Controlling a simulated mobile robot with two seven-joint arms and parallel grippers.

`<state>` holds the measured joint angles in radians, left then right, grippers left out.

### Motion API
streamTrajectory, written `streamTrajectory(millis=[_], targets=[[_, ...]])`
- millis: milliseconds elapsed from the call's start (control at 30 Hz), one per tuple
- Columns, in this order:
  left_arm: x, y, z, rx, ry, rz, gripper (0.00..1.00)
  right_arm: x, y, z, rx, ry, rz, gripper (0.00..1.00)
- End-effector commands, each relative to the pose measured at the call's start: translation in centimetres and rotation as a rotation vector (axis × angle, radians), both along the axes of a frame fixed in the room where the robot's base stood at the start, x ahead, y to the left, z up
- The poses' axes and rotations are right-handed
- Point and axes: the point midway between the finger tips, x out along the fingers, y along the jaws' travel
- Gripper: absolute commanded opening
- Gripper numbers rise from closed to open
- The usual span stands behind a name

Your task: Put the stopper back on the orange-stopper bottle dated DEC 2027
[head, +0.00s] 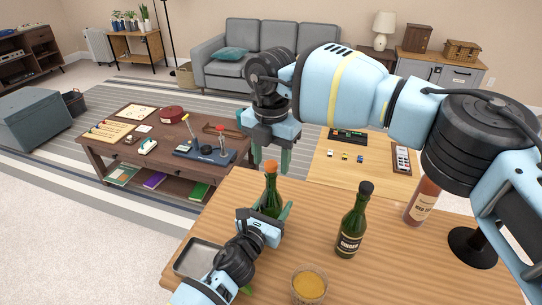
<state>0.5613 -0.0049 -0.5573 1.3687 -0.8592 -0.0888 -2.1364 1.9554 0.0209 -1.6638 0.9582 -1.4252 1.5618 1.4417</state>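A dark green bottle (271,203) with an orange stopper (271,166) at the top of its neck stands upright on the wooden counter. No date on it can be read. My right gripper (271,163) points down over the stopper. Its fingers are apart, one to each side of the stopper, with gaps showing. My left gripper (264,212) is low at the bottle, its fingers to either side of the body. The gripper hides the bottle's lower part, and I cannot tell whether the fingers touch the glass.
On the counter (310,215), a green bottle with a black stopper (353,222) stands to the right, and a reddish bottle (422,203) farther right. A cup of amber contents (309,285) is at the front. A metal tray (197,258) lies left of my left gripper.

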Motion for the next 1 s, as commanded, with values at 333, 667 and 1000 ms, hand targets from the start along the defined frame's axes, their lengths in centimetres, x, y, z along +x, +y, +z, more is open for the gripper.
streamTrajectory(millis=[333,667,1000], targets=[[0.0,0.0,0.0,0.000,0.001,0.000,0.13,0.1,0.0,1.2,0.000,-0.002,0.000,0.51],[0.0,0.0,0.0,0.000,0.001,0.000,0.13,0.0,0.0,7.5,0.000,-0.004,-0.001,0.51],[0.0,0.0,0.0,0.000,0.001,0.000,0.13,0.0,0.0,11.7,0.001,0.000,0.000,0.51]])
